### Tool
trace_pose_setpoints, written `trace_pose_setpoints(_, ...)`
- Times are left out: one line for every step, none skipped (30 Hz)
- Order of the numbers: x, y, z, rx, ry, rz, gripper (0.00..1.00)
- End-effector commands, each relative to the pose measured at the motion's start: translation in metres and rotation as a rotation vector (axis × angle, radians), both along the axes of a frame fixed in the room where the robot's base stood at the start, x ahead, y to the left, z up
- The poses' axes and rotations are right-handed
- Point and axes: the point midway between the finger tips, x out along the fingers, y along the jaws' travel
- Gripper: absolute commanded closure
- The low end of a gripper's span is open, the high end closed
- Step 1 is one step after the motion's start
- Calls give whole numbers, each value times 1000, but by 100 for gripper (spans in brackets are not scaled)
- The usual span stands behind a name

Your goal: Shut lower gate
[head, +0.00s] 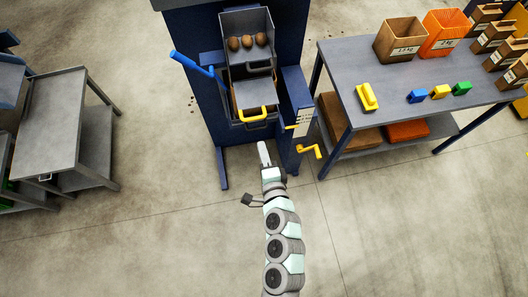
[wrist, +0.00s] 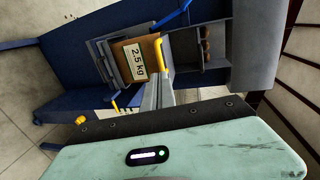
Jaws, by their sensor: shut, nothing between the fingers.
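The blue grader (head: 215,105) stands at the top centre in the head view. A yellow handle (head: 258,114) crosses its front below the upper grey bin; it looks like the lower gate's handle, though the gate plate is hard to make out. In the wrist view the yellow handle (wrist: 164,54) lies between the potato bin and a cardboard box labelled 2.5 kg (wrist: 126,50). My gripper (head: 262,146) is shut and empty in front of the grader. In the wrist view its fingertips (wrist: 160,80) appear close to the handle's near end; contact cannot be told.
Several potatoes (head: 247,41) lie in the upper bin (head: 246,20). A blue lever (head: 190,63) sticks out left, and a yellow crank (head: 310,151) sits low right. A grey table (head: 385,95) with boxes stands right, a grey cart (head: 50,115) left. The front floor is clear.

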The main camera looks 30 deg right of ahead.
Motion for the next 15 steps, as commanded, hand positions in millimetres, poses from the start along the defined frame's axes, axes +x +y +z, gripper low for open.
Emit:
trace_pose_setpoints(9,-1,0,1,1,3,100)
trace_pose_setpoints(14,-3,0,-1,-1,2,100)
trace_pose_setpoints(21,-5,0,-3,-3,1,100)
trace_pose_setpoints(26,-6,-1,-3,-3,0,100)
trace_pose_setpoints(30,-7,-4,-1,-2,1,100)
trace_pose_setpoints(36,-8,-6,-1,0,1,100)
trace_pose_setpoints(41,-9,-7,-1,0,2,100)
trace_pose_setpoints(46,-11,-7,-3,-1,3,100)
trace_pose_setpoints(53,-12,-8,-3,-1,3,100)
trace_pose_setpoints(57,-13,-10,-3,0,3,100)
trace_pose_setpoints(61,-14,-12,-3,1,2,100)
trace_pose_setpoints(66,-16,-12,-4,0,1,100)
trace_pose_setpoints(70,-17,-13,-5,-1,0,100)
trace_pose_setpoints(74,-18,-13,-5,-1,1,100)
trace_pose_setpoints(78,-19,-15,-5,0,1,100)
